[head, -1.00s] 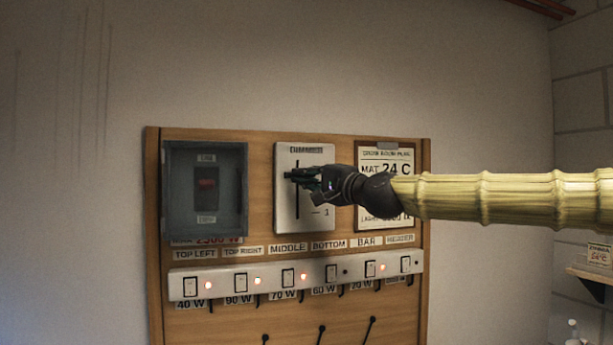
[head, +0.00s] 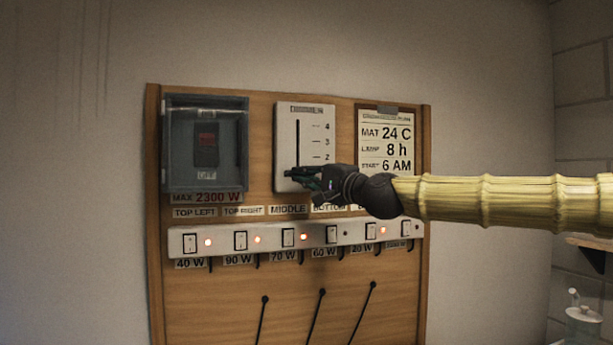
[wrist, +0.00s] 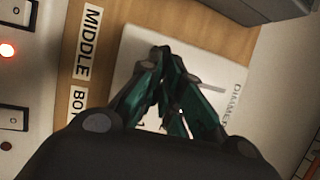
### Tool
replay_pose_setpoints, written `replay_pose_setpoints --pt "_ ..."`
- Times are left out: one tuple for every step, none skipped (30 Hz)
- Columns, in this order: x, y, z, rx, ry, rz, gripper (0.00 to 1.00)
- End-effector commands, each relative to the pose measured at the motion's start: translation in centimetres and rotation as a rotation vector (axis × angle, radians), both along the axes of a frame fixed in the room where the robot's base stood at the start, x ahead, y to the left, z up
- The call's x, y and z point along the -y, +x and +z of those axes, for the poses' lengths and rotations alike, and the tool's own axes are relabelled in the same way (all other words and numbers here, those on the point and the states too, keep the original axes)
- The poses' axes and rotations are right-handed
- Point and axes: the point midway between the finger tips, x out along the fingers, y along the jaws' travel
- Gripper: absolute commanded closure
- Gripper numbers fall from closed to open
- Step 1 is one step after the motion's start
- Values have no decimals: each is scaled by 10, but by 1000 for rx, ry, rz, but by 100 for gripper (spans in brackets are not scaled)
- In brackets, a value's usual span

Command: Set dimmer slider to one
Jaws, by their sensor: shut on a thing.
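The dimmer (head: 287,140) is a white plate on the wooden board, with a dark vertical slot and marks 4, 3 and 2 visible on its right side. My gripper (head: 297,173) is at the low end of the slot, below the 2 mark, and shut on the slider knob. The knob itself is hidden by my fingers, and so is the 1 mark in the head view. In the wrist view the green fingers (wrist: 168,75) come together over the dimmer plate (wrist: 132,52), close to its lower end.
Left of the dimmer is a grey-framed switch box (head: 206,178) with a dark red rocker. Below runs a white strip (head: 270,239) of several switches, some with lit red lamps. A notice card (head: 390,140) hangs to the right.

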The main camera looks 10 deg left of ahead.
Motion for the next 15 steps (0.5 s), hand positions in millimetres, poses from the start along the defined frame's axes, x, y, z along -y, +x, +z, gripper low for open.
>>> replay_pose_setpoints --pt "-1 0 -5 -5 -3 2 100" --pt "-1 0 -5 -6 -4 3 100" --pt "-1 0 -5 -6 -4 3 100" --pt "-1 0 -5 -6 -4 3 100" --pt "-1 0 -6 -7 -5 3 100" --pt "-1 0 -6 -7 -5 3 87" --pt "-1 0 -6 -7 -5 3 82" --pt "-1 0 -6 -7 -5 4 76" --pt "-1 0 -6 -7 -5 3 71" --pt "-1 0 -6 -6 -4 3 71" --pt "-1 0 -5 -5 -5 3 71" --pt "-1 0 -5 -5 -5 3 71" --pt "-1 0 -5 -5 -4 3 71" --pt "-1 0 -4 -5 -4 3 71" --pt "-1 0 -4 -5 -4 3 71"
